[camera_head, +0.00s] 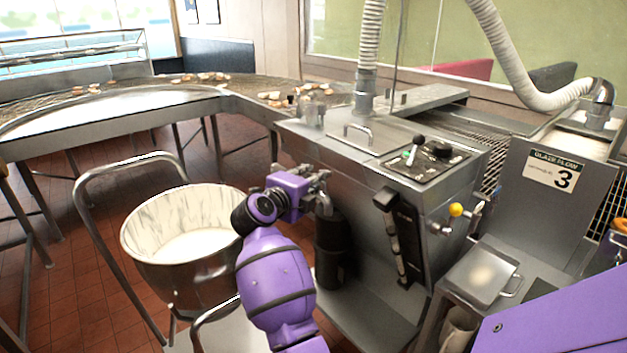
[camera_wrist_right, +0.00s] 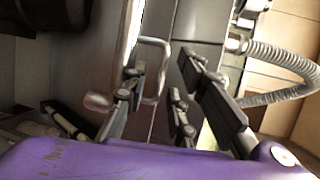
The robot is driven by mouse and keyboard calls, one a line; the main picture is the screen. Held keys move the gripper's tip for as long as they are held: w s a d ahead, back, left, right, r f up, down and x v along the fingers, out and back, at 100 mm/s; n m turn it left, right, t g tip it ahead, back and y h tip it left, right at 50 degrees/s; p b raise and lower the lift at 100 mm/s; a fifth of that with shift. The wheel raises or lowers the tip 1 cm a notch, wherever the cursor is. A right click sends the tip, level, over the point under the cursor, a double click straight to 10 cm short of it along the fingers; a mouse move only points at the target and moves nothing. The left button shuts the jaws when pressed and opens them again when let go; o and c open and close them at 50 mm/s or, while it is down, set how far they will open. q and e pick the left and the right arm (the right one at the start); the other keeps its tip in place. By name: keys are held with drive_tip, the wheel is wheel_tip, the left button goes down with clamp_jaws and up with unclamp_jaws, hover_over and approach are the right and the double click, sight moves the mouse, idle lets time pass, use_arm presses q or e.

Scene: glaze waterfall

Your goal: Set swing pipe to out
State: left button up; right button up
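My right gripper (camera_head: 320,190) is at the near left side of the steel glaze machine (camera_head: 345,148), below its top edge. In the right wrist view the gripper (camera_wrist_right: 165,105) has its fingers spread apart. A bent silver bar (camera_wrist_right: 157,68) lies in line with the gap between them, and I cannot tell whether they touch it. A bright narrow strip (camera_wrist_right: 133,30) runs beside the bar. I cannot clearly make out the swing pipe; metal fittings around the gripper in the head view overlap it. My left gripper is not in view.
A steel bowl (camera_head: 140,240) of white glaze on a framed cart stands left of my right arm. A black lever panel (camera_head: 408,240) and a yellow knob (camera_head: 456,209) are on the machine's front. A conveyor (camera_head: 110,108) curves behind. Red floor (camera_head: 90,315) shows at left.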

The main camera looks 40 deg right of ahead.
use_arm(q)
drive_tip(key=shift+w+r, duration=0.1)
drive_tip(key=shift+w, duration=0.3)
use_arm(e)
drive_tip(key=shift+w+d, duration=0.15)
drive_tip(key=shift+c, duration=0.4)
clamp_jaws()
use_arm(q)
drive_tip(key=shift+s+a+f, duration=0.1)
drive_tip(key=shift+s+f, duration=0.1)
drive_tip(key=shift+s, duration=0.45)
use_arm(e)
drive_tip(key=shift+f, duration=0.1)
